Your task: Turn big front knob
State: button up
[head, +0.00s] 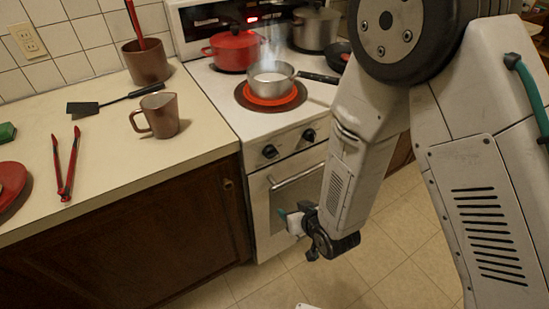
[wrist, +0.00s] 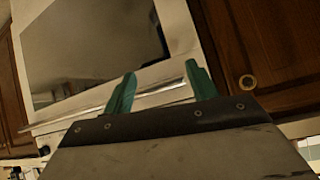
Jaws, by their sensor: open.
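Two dark knobs sit on the white stove's front panel in the head view: a left knob (head: 270,151) and a right knob (head: 309,135). I cannot clearly tell which is bigger, and my arm hides the panel further right. My gripper (head: 284,214) is below the knobs, in front of the oven door, apart from both. In the wrist view its two teal fingers (wrist: 161,69) are spread with nothing between them. A small dark shape at the lower left there may be a knob (wrist: 44,151).
The oven handle (head: 298,177) runs below the knobs, near my gripper. A steaming pot (head: 272,78) stands on a glowing burner, with a red pot (head: 235,50) behind. A brown mug (head: 160,115) and red tongs (head: 67,165) are on the left counter. The floor in front is clear.

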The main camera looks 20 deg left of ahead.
notch_tip(320, 180, up, 4)
jog(key=w+a+t+y, duration=0.2)
jog(key=a+t+y, duration=0.1)
jog(key=t+y, duration=0.2)
send_near(273, 156)
jog(key=x, duration=0.2)
jog(key=shift+m, duration=0.3)
jog(key=x, duration=0.7)
jog(key=shift+w+f, duration=0.1)
jog(key=c, duration=1)
